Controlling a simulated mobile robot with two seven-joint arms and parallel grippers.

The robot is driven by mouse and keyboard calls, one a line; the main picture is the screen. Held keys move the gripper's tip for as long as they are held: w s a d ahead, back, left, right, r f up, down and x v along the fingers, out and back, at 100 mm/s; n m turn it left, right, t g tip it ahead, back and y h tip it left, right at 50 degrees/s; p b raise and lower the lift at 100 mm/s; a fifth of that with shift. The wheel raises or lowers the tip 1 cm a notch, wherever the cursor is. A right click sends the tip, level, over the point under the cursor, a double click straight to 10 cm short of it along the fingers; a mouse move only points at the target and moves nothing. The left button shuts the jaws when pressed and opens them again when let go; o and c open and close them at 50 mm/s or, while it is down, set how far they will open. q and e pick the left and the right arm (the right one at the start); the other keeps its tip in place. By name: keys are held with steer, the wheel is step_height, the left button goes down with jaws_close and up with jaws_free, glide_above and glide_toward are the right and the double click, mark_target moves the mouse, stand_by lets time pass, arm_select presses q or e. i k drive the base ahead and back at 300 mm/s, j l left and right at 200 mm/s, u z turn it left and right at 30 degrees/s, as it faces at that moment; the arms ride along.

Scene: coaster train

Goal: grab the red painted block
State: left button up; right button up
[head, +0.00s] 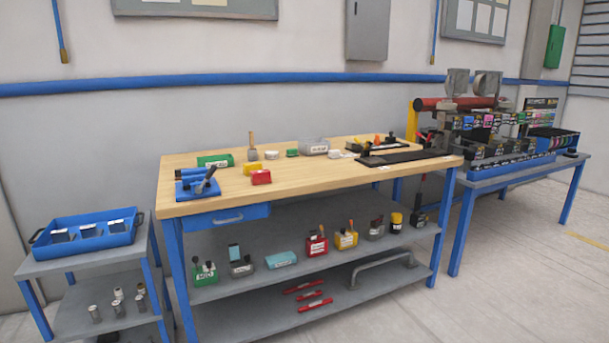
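A small red block (261,177) with a pale label sits on the wooden top of the workbench (330,180), left of the middle and close to the front edge. Neither of my grippers shows in the head view.
A blue clamp-like tool (198,183) stands left of the red block. A green box (215,160), a grey box (314,147) and a black tray (405,156) are further back or right. A blue tray (88,235) sits on the left cart. Shelves below hold small containers.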

mark_target(261, 176)
steer(key=i+j+z, duration=0.35)
steer(key=i, duration=0.35)
steer(key=i+j+z, duration=0.35)
steer(key=i+j, duration=0.25)
